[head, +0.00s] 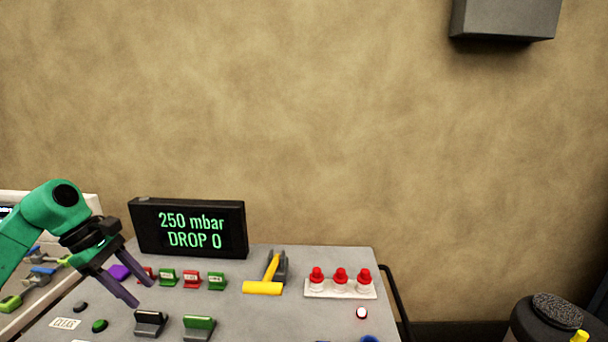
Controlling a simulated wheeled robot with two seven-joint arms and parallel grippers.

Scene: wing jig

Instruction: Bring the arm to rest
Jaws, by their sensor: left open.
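My left arm is green and comes in from the left. Its dark purple left gripper (146,291) is open, with nothing seen between its fingers. It is over the left part of a grey console table (330,264) and points down to the right. Whether its fingertips touch the table top cannot be told. My right gripper is not in view.
A black display (188,228) reads "250 mbar DROP 0". Red and green clips (191,279), a yellow-handled tool (263,287) and red-topped white pieces (340,283) sit on the console. A dark round container (545,318) stands at right.

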